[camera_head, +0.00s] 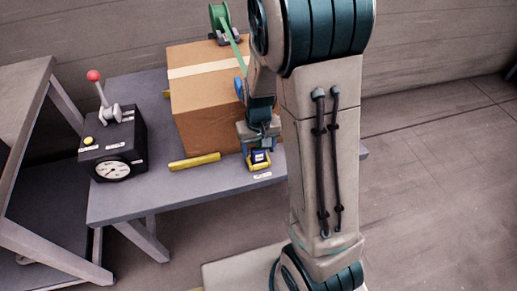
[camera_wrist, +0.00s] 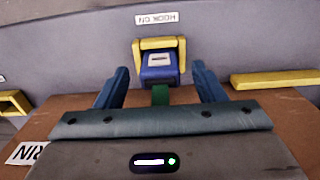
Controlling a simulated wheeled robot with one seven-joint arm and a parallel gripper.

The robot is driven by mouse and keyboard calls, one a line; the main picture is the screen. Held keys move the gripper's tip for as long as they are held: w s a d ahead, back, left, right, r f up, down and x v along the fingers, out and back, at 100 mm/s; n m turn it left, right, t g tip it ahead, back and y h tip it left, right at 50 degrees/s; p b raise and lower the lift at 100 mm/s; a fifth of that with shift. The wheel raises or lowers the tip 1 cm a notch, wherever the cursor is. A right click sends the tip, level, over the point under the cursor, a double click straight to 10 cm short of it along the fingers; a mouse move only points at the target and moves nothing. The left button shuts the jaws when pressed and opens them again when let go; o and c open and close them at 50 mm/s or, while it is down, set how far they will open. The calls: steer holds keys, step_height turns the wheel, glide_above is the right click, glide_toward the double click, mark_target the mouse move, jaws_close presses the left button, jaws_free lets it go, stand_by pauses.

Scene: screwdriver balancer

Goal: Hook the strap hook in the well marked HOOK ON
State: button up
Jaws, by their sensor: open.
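The strap hook is a blue block with a pale plate (camera_wrist: 158,61), sitting within a yellow frame (camera_wrist: 160,43) at the well beside the HOOK ON label (camera_wrist: 157,19). In the head view the blue hook (camera_head: 260,157) shows at the table's front edge, by the small label (camera_head: 262,176). A green strap (camera_wrist: 160,95) runs from the hook back towards my gripper. My gripper (camera_wrist: 160,68) is open, its two blue fingers apart on either side, just short of the hook. Whether the hook is latched cannot be seen.
A cardboard box (camera_head: 205,98) stands on the grey table (camera_head: 130,205), with the green strap reel (camera_head: 221,18) behind. A yellow bar (camera_head: 194,162) lies left of the hook. A dark box with dial (camera_head: 112,169) and red-knobbed lever (camera_head: 94,76) stands left. Another yellow bracket (camera_wrist: 13,103) shows left.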

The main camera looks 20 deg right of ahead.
step_height(320, 180, up, 12)
steer(key=p, duration=0.2)
steer(key=shift+r+p, duration=0.2)
steer(key=shift+p, duration=0.1)
steer(key=shift+s, duration=0.1)
